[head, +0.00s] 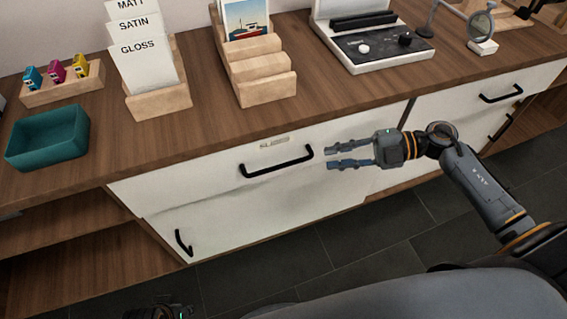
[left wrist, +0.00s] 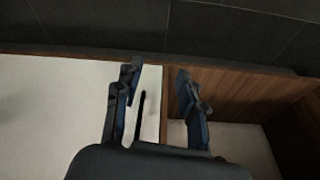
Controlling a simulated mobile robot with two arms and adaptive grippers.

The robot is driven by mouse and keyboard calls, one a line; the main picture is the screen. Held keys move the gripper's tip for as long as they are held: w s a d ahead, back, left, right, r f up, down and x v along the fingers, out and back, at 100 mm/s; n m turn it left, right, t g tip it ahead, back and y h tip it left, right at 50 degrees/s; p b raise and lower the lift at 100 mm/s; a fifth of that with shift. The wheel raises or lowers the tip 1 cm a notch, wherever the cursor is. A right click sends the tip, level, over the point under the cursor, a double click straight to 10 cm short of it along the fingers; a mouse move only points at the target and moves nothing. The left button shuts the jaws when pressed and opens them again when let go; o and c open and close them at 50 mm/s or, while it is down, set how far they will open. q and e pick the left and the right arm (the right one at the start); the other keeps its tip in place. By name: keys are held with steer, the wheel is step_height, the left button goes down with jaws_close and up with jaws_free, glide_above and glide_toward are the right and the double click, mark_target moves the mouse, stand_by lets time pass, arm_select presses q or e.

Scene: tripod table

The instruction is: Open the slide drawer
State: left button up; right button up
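The white drawer front (head: 215,174) with a small, barely legible label (head: 274,143) is under the counter in the head view, and it looks closed. Its black bar handle (head: 276,161) is near the middle of the front. My right gripper (head: 331,153) is open and empty just right of the handle, fingers pointing left at it, apart from it. My left gripper shows only as a sliver at the bottom edge of the head view. In the left wrist view my left gripper (left wrist: 157,76) is open, its two fingers apart, with nothing seen held.
A lower white door (head: 250,210) has a black handle (head: 184,243). Another drawer (head: 470,100) is at right. On the wooden counter (head: 200,120) stand a teal tray (head: 48,157), paper sample cards (head: 143,65), a print rack (head: 266,90) and a white device (head: 385,62).

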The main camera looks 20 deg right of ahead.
mark_target(291, 164)
steer(key=x, duration=1.1)
steer(key=shift+w+a+b, duration=0.2)
steer(key=shift+a+b, duration=0.1)
arm_select(q)
steer(key=r, duration=0.2)
steer(key=shift+w+r, duration=0.2)
steer(key=shift+r, duration=0.2)
arm_select(e)
steer(key=shift+a, duration=0.2)
arm_select(q)
steer(key=shift+s+f, duration=0.1)
arm_select(e)
jaws_close()
